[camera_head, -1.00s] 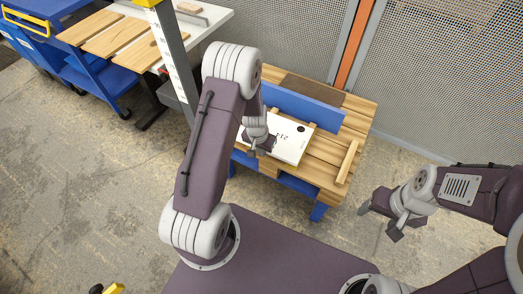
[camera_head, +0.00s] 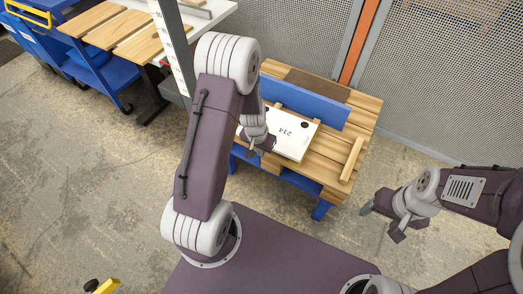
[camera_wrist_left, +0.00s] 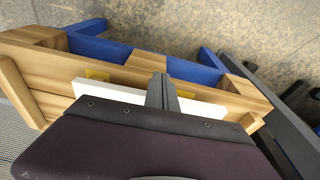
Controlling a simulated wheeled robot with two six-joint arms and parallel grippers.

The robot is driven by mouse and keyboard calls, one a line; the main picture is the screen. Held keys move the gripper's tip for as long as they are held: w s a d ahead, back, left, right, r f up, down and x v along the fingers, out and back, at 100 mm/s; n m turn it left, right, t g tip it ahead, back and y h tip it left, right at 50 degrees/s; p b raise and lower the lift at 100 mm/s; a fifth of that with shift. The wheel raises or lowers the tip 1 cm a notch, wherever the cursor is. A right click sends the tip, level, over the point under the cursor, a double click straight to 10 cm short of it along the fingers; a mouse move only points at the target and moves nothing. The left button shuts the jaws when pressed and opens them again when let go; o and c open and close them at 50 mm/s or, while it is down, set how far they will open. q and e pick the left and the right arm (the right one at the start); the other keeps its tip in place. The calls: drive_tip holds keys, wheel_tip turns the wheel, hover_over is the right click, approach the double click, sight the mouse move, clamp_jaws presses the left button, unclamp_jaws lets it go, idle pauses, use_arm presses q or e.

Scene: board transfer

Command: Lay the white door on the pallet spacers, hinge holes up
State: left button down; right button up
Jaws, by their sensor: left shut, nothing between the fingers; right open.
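The white door (camera_head: 291,137) lies flat on the slatted wooden pallet (camera_head: 334,151), its printed face with "214" and a dark round spot upward. Its white edge (camera_wrist_left: 205,108) shows in the left wrist view above yellow pieces (camera_wrist_left: 97,74) on the pallet, which may be the spacers. My left gripper (camera_head: 262,147) is shut and empty at the door's near left part; I cannot tell whether it touches. In the left wrist view its fingers (camera_wrist_left: 162,92) are together over the door's edge. My arm hides the door's left part. My right gripper (camera_head: 381,217) is open and empty, off the pallet's right.
A white table (camera_head: 218,12) with wooden boards and a blue cart (camera_head: 100,75) stand at the back left. A mesh fence (camera_head: 450,80) closes the back.

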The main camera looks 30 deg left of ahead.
use_arm(q)
wheel_tip(320, 180, up, 7)
drive_tip(key=p, duration=0.6)
drive_tip(key=w+d+r+m+t, duration=0.15)
drive_tip(key=d+r, duration=0.25)
drive_tip(key=r, duration=0.6)
drive_tip(key=s+r+n+g, duration=0.2)
drive_tip(key=s+g, duration=0.1)
drive_tip(key=s, duration=1.1)
wheel_tip(320, 180, up, 22)
drive_tip(key=p, duration=2.2)
drive_tip(key=shift+w+d+t, duration=0.2)
drive_tip(key=shift+d+t, duration=0.15)
drive_tip(key=shift+d, duration=0.05)
